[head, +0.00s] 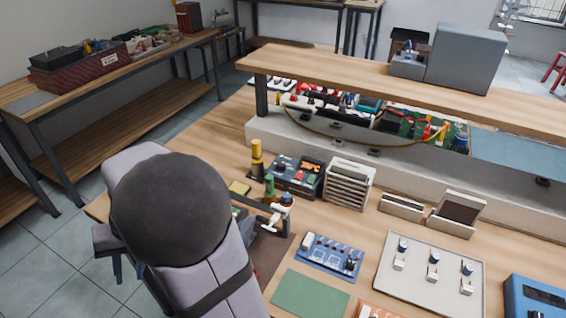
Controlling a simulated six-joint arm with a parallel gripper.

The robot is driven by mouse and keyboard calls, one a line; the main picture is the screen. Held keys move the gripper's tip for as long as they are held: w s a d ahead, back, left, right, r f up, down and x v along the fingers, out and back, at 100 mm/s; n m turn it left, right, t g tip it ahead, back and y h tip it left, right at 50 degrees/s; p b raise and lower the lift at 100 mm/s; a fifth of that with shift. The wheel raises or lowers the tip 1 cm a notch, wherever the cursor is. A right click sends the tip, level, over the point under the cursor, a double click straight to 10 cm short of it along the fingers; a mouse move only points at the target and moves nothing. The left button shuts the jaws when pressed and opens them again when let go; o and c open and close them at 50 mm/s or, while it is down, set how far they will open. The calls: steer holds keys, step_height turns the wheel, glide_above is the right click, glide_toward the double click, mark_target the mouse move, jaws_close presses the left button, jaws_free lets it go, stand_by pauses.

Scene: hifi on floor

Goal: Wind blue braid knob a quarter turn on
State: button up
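I cannot tell for sure which part is the blue braid knob. My arm, grey with a large dark round joint, fills the lower left and hides part of the bench.
A small white and blue item (286,201) stands close right of my arm, by a yellow-topped post (257,158). A dark control box (294,175) and a white slotted rack (348,184) stand behind. A raised wooden shelf (370,75) crosses the back. A green mat (310,295) lies clear in front.

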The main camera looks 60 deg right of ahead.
mark_target(286, 195)
steer(key=w+d+r+p, duration=0.2)
steer(key=d+r+p, duration=0.3)
steer(key=r, duration=0.2)
steer(key=s+d+r+n+g+h+p, duration=0.1)
steer(key=s+d+n+p, duration=0.1)
steer(key=d, duration=0.3)
steer(key=s+d+r+n+g+h+p, duration=0.1)
steer(key=s+d+n+p, duration=0.1)
steer(key=s+d, duration=0.3)
steer(key=s+d+r+n+g+h+p, duration=0.1)
steer(key=s+d+n+p, duration=0.1)
steer(key=d, duration=0.5)
steer(key=shift+s+r+n+p, duration=0.2)
steer(key=shift+s+n+p, duration=0.3)
steer(key=shift+s, duration=0.75)
steer(key=s+d+r+n+g+h+p, duration=0.25)
steer(key=s+d+n, duration=0.35)
steer(key=s+d, duration=0.35)
steer(key=shift+g, duration=0.35)
steer(key=shift+p+x, duration=0.5)
steer(key=shift+x, duration=3.35)
steer(key=shift+s+a, duration=0.15)
steer(key=shift+c, duration=0.3)
jaws_close()
